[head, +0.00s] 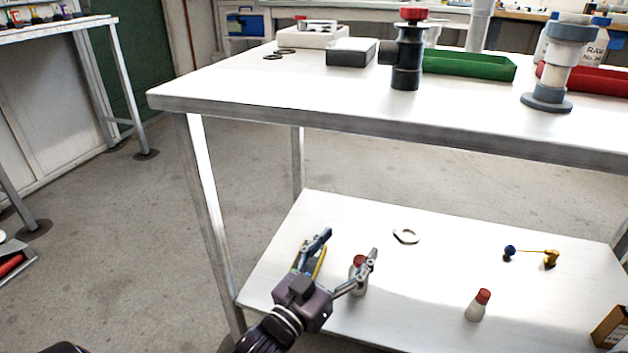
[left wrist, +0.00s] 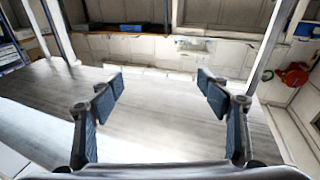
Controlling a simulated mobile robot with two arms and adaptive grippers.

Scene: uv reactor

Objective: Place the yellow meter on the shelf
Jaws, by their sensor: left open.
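A yellow-edged thing, which looks like the yellow meter (head: 320,264), is on the lower shelf (head: 400,285) of the white table. It is mostly hidden behind one finger of my left gripper. My left gripper (head: 345,253) is open, above the left part of the shelf. Its fingers also show in the left wrist view (left wrist: 161,90), spread wide with nothing between them. The meter cannot be made out in the left wrist view. My right gripper is not in view.
A red-capped bottle (head: 358,275) stands partly behind my left gripper. Another red-capped bottle (head: 478,305), a metal ring (head: 406,237) and a blue-and-yellow part (head: 550,259) are on the shelf. The tabletop (head: 270,95) overhangs the shelf; a table leg (head: 205,190) stands at left.

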